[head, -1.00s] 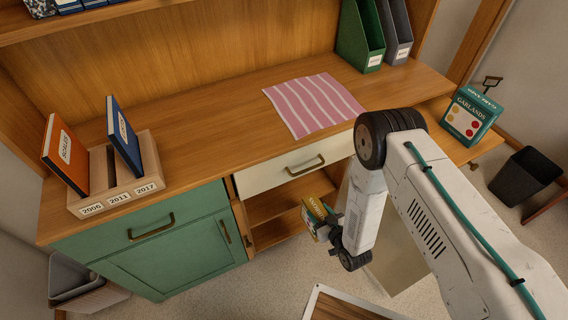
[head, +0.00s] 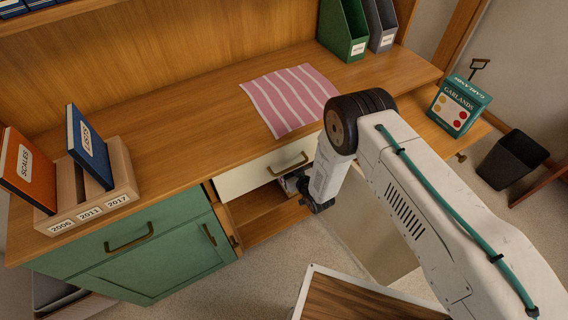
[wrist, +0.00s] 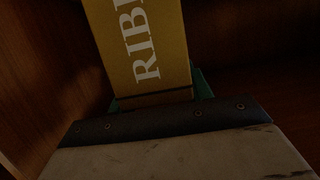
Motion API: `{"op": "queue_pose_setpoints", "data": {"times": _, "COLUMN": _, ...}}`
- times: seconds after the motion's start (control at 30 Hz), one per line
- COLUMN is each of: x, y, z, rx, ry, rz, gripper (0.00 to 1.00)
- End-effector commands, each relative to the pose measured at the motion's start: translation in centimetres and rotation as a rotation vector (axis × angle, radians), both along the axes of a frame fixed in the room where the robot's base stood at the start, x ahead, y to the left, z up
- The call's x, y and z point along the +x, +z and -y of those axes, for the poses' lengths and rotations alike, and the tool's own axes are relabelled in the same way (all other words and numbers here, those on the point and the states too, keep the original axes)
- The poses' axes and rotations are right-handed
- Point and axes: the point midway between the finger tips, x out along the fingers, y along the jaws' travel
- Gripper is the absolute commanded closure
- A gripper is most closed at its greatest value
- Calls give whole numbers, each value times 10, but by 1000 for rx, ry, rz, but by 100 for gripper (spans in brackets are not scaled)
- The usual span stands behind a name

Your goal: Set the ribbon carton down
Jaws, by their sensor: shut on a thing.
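The ribbon carton (wrist: 145,45) is yellow with white letters reading "RIB" in the wrist view. My gripper (wrist: 155,100) is shut on it, with a dark jaw edge across the carton's near end and green showing behind. In the head view my gripper (head: 297,183) reaches into the open compartment (head: 262,215) below the cream drawer (head: 262,175). The carton is hidden there by the drawer and my arm. Dark wood walls surround it in the wrist view. I cannot tell whether the carton touches the shelf.
A pale panel (head: 375,240) stands right of the compartment. A wood-topped piece (head: 360,300) stands in front on the floor.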

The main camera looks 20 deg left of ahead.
Motion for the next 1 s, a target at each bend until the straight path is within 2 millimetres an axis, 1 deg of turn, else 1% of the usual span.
{"op": "queue_pose_setpoints", "data": {"times": 0.13, "x": 11, "y": 1, "z": -12, "rx": 1, "ry": -1, "rz": 3, "gripper": 98}}
{"op": "queue_pose_setpoints", "data": {"times": 0.27, "x": 25, "y": 1, "z": -28, "rx": 2, "ry": 0, "rz": 3, "gripper": 98}}
{"op": "queue_pose_setpoints", "data": {"times": 0.3, "x": 24, "y": -6, "z": -28, "rx": -1, "ry": -1, "rz": 0, "gripper": 98}}
{"op": "queue_pose_setpoints", "data": {"times": 0.4, "x": 24, "y": -14, "z": -27, "rx": 0, "ry": -1, "rz": 0, "gripper": 98}}
{"op": "queue_pose_setpoints", "data": {"times": 0.77, "x": 24, "y": -17, "z": -27, "rx": 1, "ry": 0, "rz": 1, "gripper": 98}}
{"op": "queue_pose_setpoints", "data": {"times": 0.8, "x": 23, "y": -18, "z": -27, "rx": 0, "ry": 0, "rz": 0, "gripper": 47}}
{"op": "queue_pose_setpoints", "data": {"times": 0.87, "x": 23, "y": -18, "z": -27, "rx": 0, "ry": 0, "rz": 0, "gripper": 31}}
{"op": "queue_pose_setpoints", "data": {"times": 0.9, "x": 23, "y": -18, "z": -27, "rx": 0, "ry": 0, "rz": 0, "gripper": 28}}
{"op": "queue_pose_setpoints", "data": {"times": 1.0, "x": 23, "y": -18, "z": -27, "rx": 0, "ry": 0, "rz": 0, "gripper": 28}}
